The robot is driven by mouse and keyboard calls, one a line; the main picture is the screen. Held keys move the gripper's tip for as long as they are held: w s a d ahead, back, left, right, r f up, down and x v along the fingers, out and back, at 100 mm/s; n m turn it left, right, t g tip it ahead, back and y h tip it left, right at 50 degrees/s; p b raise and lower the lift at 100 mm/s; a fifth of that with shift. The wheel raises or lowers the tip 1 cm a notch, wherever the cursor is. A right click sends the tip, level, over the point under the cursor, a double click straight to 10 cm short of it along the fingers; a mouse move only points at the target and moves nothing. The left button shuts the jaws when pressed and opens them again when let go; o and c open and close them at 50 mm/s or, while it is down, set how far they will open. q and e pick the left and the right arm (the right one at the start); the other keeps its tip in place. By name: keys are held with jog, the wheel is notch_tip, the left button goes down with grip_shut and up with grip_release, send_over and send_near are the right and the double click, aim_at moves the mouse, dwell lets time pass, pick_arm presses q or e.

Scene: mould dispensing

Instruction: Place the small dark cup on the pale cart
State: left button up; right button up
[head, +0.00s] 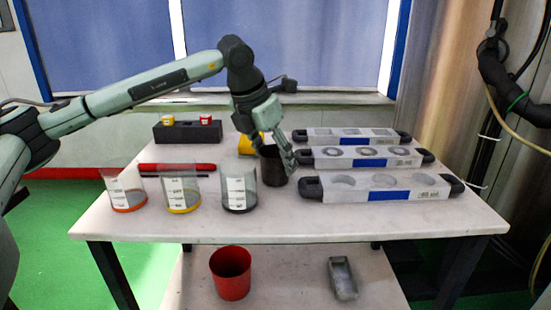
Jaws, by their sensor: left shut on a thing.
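The small dark cup (272,167) stands upright at the middle of the pale cart's top (300,219). My left gripper (279,160) reaches down to it from above and behind, and is shut on the cup's right side wall. The cup's base appears to be at the tabletop; I cannot tell whether it touches. A yellow cup (246,144) is just behind it, partly hidden by my left gripper. My right gripper is out of view.
Several clear beakers (182,187) stand at the front left. Moulds (380,187) lie in rows on the right. A dark block (187,131) is at the back left. A red cup (230,273) and a grey tin (342,279) sit on the lower shelf. The front strip is clear.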

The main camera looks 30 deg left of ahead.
pick_arm(q)
jog(key=o, duration=1.2)
jog(key=shift+f, duration=0.1)
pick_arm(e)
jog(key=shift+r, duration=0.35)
pick_arm(q)
jog(key=shift+r, duration=0.3)
jog(key=v, duration=1.1)
jog(key=shift+s+r, duration=0.2)
jog(key=shift+r, duration=0.15)
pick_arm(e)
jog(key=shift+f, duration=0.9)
